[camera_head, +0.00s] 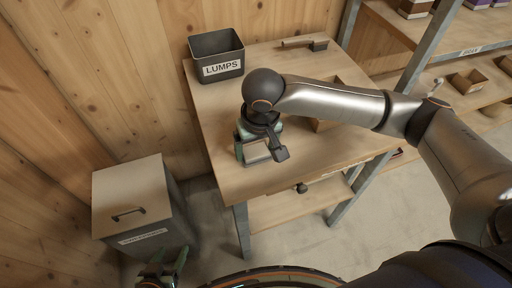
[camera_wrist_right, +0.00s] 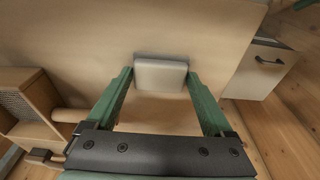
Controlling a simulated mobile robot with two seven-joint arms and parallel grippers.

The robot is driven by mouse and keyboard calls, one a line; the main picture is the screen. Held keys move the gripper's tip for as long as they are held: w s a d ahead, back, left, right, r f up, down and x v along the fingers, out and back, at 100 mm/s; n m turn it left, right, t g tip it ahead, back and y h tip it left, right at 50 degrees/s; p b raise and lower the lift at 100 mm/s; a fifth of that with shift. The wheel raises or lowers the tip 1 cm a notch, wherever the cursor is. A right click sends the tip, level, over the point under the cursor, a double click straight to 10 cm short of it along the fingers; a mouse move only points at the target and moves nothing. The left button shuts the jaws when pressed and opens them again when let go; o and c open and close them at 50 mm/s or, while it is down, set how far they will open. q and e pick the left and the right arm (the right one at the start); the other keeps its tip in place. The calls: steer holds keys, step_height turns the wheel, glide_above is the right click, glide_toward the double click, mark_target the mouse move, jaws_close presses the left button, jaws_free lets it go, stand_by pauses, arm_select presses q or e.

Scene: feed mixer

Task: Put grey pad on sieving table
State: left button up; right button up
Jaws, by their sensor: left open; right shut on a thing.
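The grey pad (camera_head: 257,153) is at the left front part of the wooden sieving table (camera_head: 235,182). My right gripper (camera_head: 254,154) reaches down over the table and is shut on the pad. In the right wrist view, the pad (camera_wrist_right: 160,74) sits between the two green fingertips (camera_wrist_right: 161,76), with the pale tabletop (camera_wrist_right: 208,35) beyond it. I cannot tell whether the pad touches the tabletop. My left gripper (camera_head: 166,272) is open and empty at the bottom edge of the head view, in front of the lidded bin and away from the table.
A dark bin labelled LUMPS (camera_head: 217,56) stands at the table's back left corner. A brush-like tool (camera_head: 305,44) lies at the back. A wooden box (camera_head: 325,124) is partly hidden behind my right arm. A lidded grey bin (camera_head: 140,208) stands left of the table; shelves (camera_head: 470,62) stand at right.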

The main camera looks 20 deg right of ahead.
mark_target(259, 162)
arm_select(q)
steer(key=shift+r, duration=0.15)
arm_select(e)
steer(key=o, duration=0.8)
arm_select(q)
steer(key=shift+a, duration=0.15)
arm_select(e)
steer(key=shift+o, duration=0.6)
arm_select(q)
steer(key=s+a+r+p, duration=0.1)
steer(key=p, duration=0.1)
steer(key=shift+a+y+p, duration=0.15)
steer(key=shift+y+p, duration=0.15)
arm_select(e)
step_height(259, 162, up, 12)
steer(key=s, duration=0.2)
arm_select(q)
steer(key=shift+w, duration=0.15)
